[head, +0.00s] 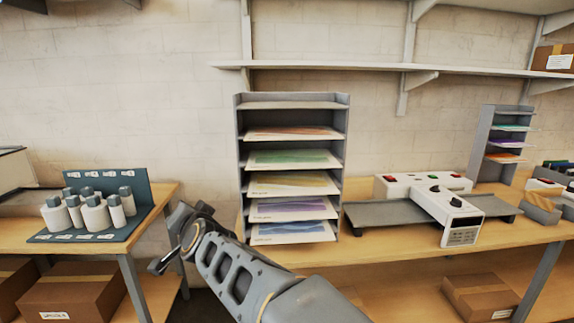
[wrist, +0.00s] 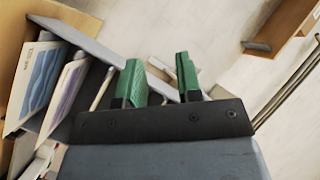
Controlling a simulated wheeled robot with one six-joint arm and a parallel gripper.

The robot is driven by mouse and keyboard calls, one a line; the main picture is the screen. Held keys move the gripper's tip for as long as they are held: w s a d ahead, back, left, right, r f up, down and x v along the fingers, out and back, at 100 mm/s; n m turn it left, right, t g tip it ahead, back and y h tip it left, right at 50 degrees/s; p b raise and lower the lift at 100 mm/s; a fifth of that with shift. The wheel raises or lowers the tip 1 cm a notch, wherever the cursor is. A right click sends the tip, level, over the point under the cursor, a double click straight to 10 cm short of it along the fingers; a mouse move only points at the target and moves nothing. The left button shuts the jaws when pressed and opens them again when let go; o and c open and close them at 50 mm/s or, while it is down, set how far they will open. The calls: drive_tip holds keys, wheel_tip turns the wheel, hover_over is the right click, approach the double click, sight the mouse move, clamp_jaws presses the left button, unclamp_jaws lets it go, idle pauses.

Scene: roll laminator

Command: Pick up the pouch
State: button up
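A grey upright rack (head: 241,170) holds several flat pouches, one per shelf, with their front edges sticking out. From the top they have orange (head: 290,133), green (head: 290,158), yellow (head: 290,184), purple (head: 290,207) and blue (head: 290,231) prints. Which one the task means cannot be told. In the wrist view, the blue pouch (wrist: 42,82) and purple pouch (wrist: 68,92) show at the left, outside my fingers. My gripper (wrist: 160,80) has two green-padded fingers, apart with nothing between them. In the head view it is left of the rack, apart from it.
A white laminator (head: 430,197) with grey side trays stands right of the rack on the wooden bench. A second, smaller rack (head: 484,145) is farther right. Bottles (head: 95,215) stand on the left table. A shelf (head: 380,68) runs above.

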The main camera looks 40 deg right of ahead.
drive_tip(key=d+r+m+h+b, duration=0.1)
drive_tip(key=d+r+m+h, duration=0.3)
drive_tip(key=d+m+h, duration=0.5)
drive_tip(key=m+g+h+b, duration=0.1)
drive_tip(key=m+g+h, duration=0.5)
drive_tip(key=m+g, duration=0.55)
approach(298, 168)
drive_tip(key=shift+m, duration=0.75)
drive_tip(key=shift+p+x, duration=0.95)
drive_tip(key=shift+x, duration=3.95)
drive_tip(key=shift+f, duration=0.1)
clamp_jaws()
